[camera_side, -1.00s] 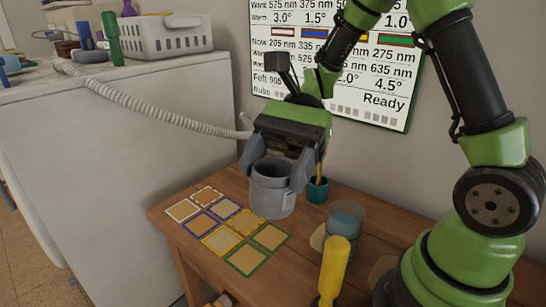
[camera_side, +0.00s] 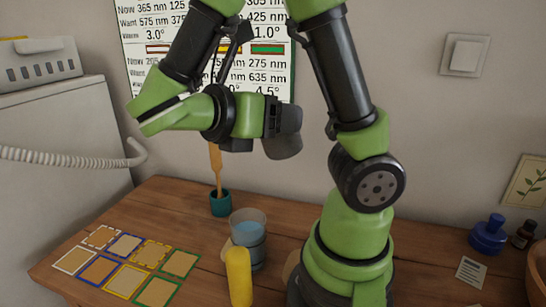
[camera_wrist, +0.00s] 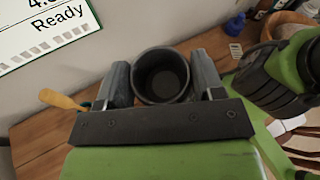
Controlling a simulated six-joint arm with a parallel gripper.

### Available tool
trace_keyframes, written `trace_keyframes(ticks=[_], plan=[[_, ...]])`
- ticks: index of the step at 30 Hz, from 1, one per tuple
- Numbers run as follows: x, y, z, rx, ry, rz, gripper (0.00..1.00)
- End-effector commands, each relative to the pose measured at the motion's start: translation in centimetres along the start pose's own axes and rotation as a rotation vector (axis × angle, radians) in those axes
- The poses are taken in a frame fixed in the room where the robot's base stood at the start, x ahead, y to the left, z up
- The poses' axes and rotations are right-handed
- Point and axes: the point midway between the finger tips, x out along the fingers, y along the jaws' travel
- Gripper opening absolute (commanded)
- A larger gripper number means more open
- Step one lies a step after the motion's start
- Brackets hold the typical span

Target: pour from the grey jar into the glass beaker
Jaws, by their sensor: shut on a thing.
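The grey jar (camera_side: 281,147) is held in the air between the fingers of my gripper (camera_side: 287,118), above and a little right of the beaker. It looks tilted in the side view, partly covered by a finger. In the wrist view the jar (camera_wrist: 162,75) sits between both fingers, its round mouth facing the camera. Its inside is dark, and I cannot tell what it holds. The glass beaker (camera_side: 248,228) stands upright on the table with bluish content in it. I do not see the beaker in the wrist view. No stream shows between jar and beaker.
A yellow-handled tool (camera_side: 238,275) stands in front of the beaker. A teal cup (camera_side: 220,203) with a wooden-handled tool stands behind left. Coloured square cards (camera_side: 126,280) lie at left. A blue bottle (camera_side: 488,235) and a wooden bowl (camera_side: 540,270) stand at right.

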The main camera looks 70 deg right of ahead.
Motion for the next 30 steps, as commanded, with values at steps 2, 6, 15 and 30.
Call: trace_keyframes(ticks=[2,6,15,30], plan=[[-0.3,1.0,1.2,-0.035,-0.027,0.113,0.36],[-0.9,2.0,2.5,-0.078,-0.064,0.225,0.36],[-0.8,2.7,1.0,-0.162,-0.208,0.209,0.36],[0.2,3.9,-4.3,-0.356,-0.599,0.069,0.36]])
